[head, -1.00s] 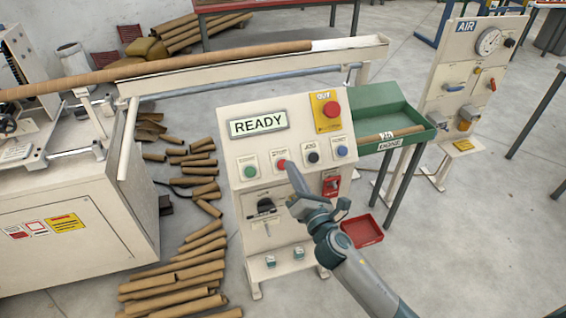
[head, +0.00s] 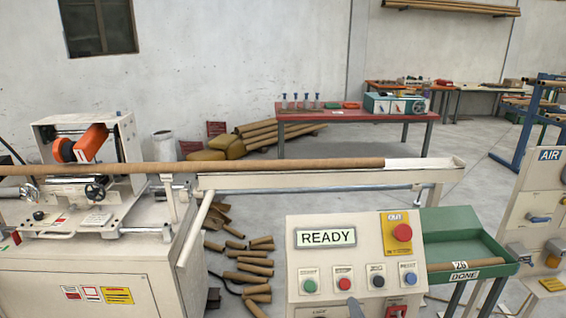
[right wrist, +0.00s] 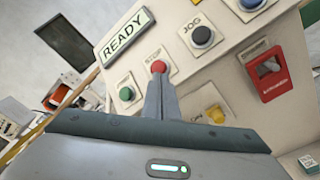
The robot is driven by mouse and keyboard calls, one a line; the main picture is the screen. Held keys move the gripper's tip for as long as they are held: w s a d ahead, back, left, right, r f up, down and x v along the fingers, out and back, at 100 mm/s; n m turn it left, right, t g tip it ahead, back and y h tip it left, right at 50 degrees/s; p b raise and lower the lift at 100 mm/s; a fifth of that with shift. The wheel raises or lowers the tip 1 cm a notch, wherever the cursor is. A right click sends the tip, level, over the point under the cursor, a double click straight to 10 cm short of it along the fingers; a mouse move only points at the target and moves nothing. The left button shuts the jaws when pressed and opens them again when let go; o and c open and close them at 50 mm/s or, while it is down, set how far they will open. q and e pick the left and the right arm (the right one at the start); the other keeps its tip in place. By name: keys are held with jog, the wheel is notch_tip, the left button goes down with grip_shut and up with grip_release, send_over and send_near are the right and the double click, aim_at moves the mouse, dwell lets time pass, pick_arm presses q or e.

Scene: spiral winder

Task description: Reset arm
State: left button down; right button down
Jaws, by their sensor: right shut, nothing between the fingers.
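The control panel (head: 325,270) stands at the lower right of the head view, its display (head: 325,237) reading READY. It bears a green button (head: 309,286), a red button (head: 344,284), a black JOG button (head: 378,282) and a blue button (head: 410,279). In the right wrist view my right gripper (right wrist: 157,82) is shut and empty. Its tip overlaps the lower edge of the red STOP button (right wrist: 158,67); I cannot tell whether they touch. My left gripper is out of view.
A long brown tube (head: 280,166) lies along the winder's rail (head: 330,180). A green DONE tray (head: 460,225) holding a tube is right of the panel. The AIR board (head: 540,215) is at the right edge. Cut tubes (head: 250,270) litter the floor left of the panel.

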jog(key=s+d+f+m+g+h+b, duration=0.1)
jog(key=s+d+f+m+g, duration=0.15)
jog(key=f, duration=0.95)
jog(key=s+d+f+m+g, duration=0.1)
jog(key=s+f+m+g, duration=0.25)
jog(key=f, duration=0.95)
jog(key=s+d+f+m+g, duration=0.1)
jog(key=s+f+m+g, duration=0.15)
jog(key=s+f, duration=0.5)
jog(key=s+d+f+m+g, duration=0.1)
jog(key=s+f+m, duration=0.35)
jog(key=f, duration=0.55)
jog(key=s+f+m+g, duration=0.2)
jog(key=s+f+m, duration=0.2)
jog(key=s, duration=0.9)
jog(key=s+f+m+g+b, duration=0.1)
jog(key=s+f+m+g, duration=0.2)
jog(key=s+f, duration=0.6)
jog(key=s+f+m+g+b, duration=0.1)
jog(key=s+f+m, duration=0.4)
jog(key=s, duration=1.2)
jog(key=shift+s+f+g+h, duration=0.2)
jog(key=shift+f+g+h, duration=0.1)
jog(key=shift+f+g, duration=0.5)
jog(key=shift+w+d, duration=0.1)
jog(key=shift+d, duration=0.05)
